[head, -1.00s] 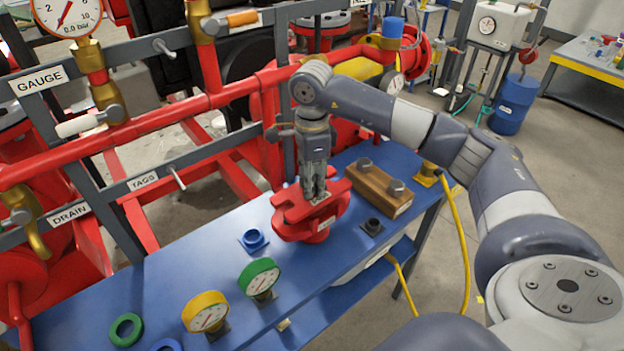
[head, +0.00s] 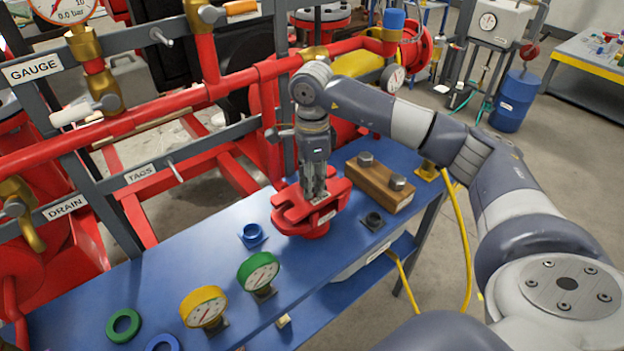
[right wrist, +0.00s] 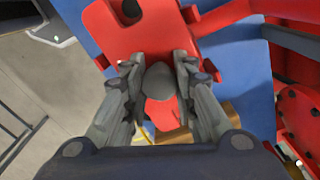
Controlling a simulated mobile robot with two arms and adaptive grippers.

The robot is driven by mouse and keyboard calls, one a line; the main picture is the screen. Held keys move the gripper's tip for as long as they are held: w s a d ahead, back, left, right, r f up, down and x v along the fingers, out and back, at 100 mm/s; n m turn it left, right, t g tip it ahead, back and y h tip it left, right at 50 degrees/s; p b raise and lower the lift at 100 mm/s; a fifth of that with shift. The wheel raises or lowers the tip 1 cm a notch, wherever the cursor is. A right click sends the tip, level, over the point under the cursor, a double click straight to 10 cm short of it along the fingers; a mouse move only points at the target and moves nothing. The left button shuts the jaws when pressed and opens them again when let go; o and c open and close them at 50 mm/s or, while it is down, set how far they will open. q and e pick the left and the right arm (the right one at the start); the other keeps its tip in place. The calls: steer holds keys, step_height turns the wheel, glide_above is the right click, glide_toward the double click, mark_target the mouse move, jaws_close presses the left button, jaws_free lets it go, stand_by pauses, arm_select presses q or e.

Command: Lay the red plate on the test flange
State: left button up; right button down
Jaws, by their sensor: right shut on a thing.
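My right gripper (head: 318,197) points down over the bench and is shut on the red plate (head: 337,189). In the right wrist view, its fingers (right wrist: 159,85) stand on either side of a rounded grey knob on the plate (right wrist: 130,38). The plate is slotted and lies roughly flat over the red test flange (head: 312,232), which shows just below it on the blue bench. The plate hides most of the flange top. I cannot tell whether they touch or a thin gap is left. My left gripper is out of view.
A wooden block (head: 376,190) with two metal studs stands right of the flange. A blue ring piece (head: 251,236) sits to its left, and a small dark socket (head: 374,221) to its right. Green (head: 258,271) and yellow gauges (head: 203,307) stand nearer. Red pipework runs behind.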

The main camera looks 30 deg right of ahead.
steer(key=shift+f, duration=0.25)
steer(key=c, duration=1.2)
jaws_free()
